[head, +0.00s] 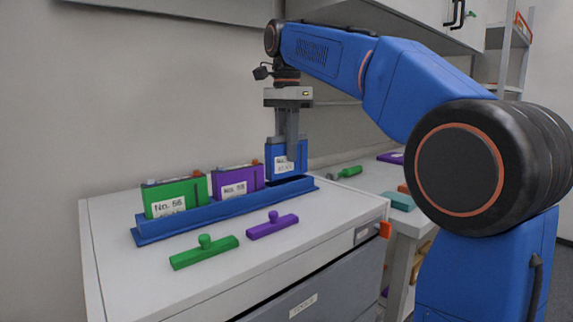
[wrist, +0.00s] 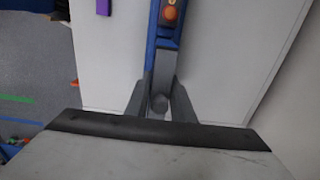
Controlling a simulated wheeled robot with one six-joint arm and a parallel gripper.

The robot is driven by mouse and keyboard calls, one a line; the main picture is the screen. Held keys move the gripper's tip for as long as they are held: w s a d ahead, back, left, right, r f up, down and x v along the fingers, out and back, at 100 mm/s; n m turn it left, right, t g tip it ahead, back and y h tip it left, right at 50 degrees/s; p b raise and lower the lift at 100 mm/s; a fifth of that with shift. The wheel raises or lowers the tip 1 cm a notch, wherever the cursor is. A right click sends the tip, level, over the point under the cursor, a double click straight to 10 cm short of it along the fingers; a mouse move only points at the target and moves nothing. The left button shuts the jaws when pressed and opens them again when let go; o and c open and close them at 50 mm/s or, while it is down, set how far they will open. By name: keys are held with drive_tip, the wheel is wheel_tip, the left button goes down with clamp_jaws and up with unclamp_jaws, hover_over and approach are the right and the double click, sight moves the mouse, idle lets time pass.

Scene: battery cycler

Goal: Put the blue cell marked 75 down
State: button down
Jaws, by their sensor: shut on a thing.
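The blue cell (head: 273,163) is upright in my gripper (head: 291,152), at the right end of the blue rack (head: 225,211) in the head view. My gripper is shut on its upper part from above. A finger covers part of its white label, and the number is not readable. The cell's lower edge is close to the rack's top, over the right slot; I cannot tell whether it touches. In the wrist view my gripper's fingers (wrist: 160,101) point down along a narrow blue strip.
A green cell (head: 187,193) and a purple cell (head: 236,184) stand in the rack to the left. A green bar (head: 204,253) and a purple bar (head: 272,227) with knobs lie in front on the white cabinet top (head: 320,225). A side bench (head: 365,181) holds loose parts.

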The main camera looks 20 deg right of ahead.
drive_tip(key=shift+f, duration=1.95)
drive_tip(key=c, duration=1.5)
unclamp_jaws()
drive_tip(key=shift+f, duration=0.1)
drive_tip(key=shift+c, duration=0.2)
drive_tip(key=shift+r, duration=3.85)
